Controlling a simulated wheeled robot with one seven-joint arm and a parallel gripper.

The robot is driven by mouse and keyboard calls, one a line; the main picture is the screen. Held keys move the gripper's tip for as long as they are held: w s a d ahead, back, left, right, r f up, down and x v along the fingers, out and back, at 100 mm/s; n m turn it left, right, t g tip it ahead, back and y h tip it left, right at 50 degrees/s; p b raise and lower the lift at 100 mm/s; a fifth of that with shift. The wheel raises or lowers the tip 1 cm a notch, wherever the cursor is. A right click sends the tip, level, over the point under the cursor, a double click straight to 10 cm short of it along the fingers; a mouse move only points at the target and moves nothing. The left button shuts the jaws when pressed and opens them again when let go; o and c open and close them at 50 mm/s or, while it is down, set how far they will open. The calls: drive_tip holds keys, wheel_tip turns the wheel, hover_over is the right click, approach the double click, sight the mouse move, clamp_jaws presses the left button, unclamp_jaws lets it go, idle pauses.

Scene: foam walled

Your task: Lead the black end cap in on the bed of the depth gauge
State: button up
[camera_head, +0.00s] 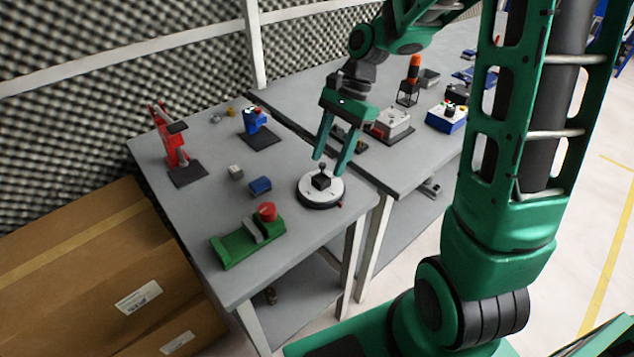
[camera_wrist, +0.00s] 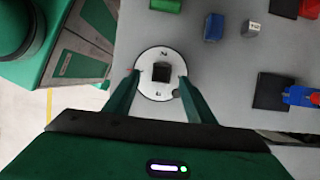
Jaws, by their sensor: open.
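A small black block with a round knob on top, apparently the black end cap (camera_head: 321,181), stands upright on a round white disc (camera_head: 306,191) near the table's front edge. My gripper (camera_head: 329,165) is open above it, fingers pointing down. In the wrist view the end cap (camera_wrist: 161,72) shows between the two fingers, with space on both sides. A red upright stand (camera_head: 170,135) with a dark arm and a dark base plate (camera_head: 188,176) stands at the table's back left. It looks like the depth gauge, but I cannot be certain.
A blue device (camera_head: 253,120) on a dark plate stands at the back. A blue block (camera_head: 260,186) and a grey block (camera_head: 236,172) lie mid-table. A green fixture with a red knob (camera_head: 240,242) is at the front left. Bare tabletop lies between them.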

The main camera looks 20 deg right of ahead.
sight(321, 181)
drive_tip(key=x, duration=0.5)
drive_tip(key=shift+w+d+f, duration=0.1)
drive_tip(key=shift+w+d, duration=0.1)
drive_tip(key=c, duration=1.1)
